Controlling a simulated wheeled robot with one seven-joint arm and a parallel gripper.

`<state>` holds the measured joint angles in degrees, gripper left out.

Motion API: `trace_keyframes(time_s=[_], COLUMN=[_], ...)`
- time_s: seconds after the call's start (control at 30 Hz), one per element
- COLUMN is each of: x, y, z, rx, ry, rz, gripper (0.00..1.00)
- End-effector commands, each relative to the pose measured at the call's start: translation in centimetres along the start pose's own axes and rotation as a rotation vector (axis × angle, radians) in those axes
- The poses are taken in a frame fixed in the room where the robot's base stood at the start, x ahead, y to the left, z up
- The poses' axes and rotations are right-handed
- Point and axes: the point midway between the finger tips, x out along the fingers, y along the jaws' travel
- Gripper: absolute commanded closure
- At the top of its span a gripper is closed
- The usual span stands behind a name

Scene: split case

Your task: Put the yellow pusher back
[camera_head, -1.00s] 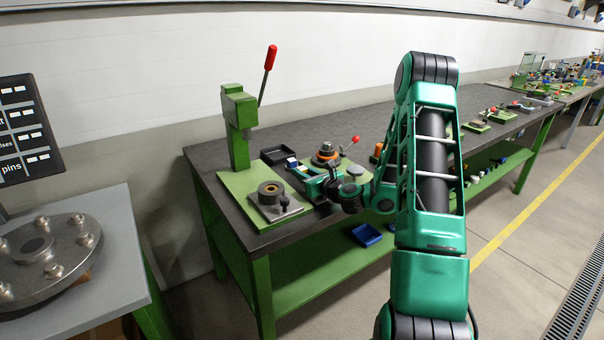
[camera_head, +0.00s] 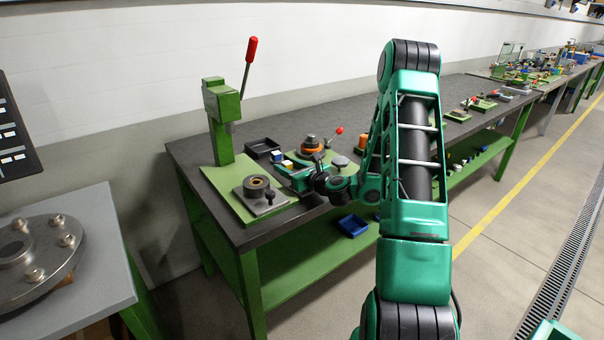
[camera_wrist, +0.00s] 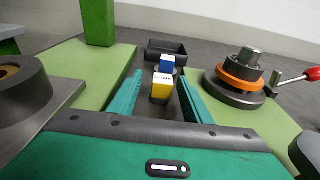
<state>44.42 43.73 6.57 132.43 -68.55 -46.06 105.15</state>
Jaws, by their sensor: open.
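A small block with a yellow front face and a white, lettered top, which looks like the yellow pusher (camera_wrist: 161,88), shows in the wrist view between my gripper's fingers. A blue-and-white block (camera_wrist: 167,67) is directly behind it; I cannot tell whether the two touch. My gripper (camera_wrist: 160,80) is open, its teal fingers on either side of the yellow block with a visible gap each side. In the head view my gripper (camera_head: 284,172) is low over the bench beside the blocks and partly hides them.
A green press (camera_head: 222,130) with a red-tipped lever stands left. A black tray (camera_wrist: 167,50) lies behind the blocks. An orange-ringed round fixture (camera_wrist: 240,75) with a red-knobbed lever is close on the right. A metal ring (camera_head: 257,185) sits on a plate at left.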

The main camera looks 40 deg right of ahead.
Motion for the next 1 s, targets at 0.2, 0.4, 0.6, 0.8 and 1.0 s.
trace_keyframes(time_s=[0.2,0.4,0.6,0.8,1.0], x=[-4.8,-8.5,-10.6,-11.1,-11.1], y=[-0.3,-0.3,-0.2,-0.2,-0.2], z=[0.2,0.4,0.4,0.4,0.5], rx=[0.007,0.005,0.002,0.0,-0.001], ry=[-0.005,-0.01,-0.011,-0.013,-0.013], rz=[-0.009,-0.009,-0.006,-0.005,-0.005], gripper=[0.55,0.55,0.55,0.55,0.55])
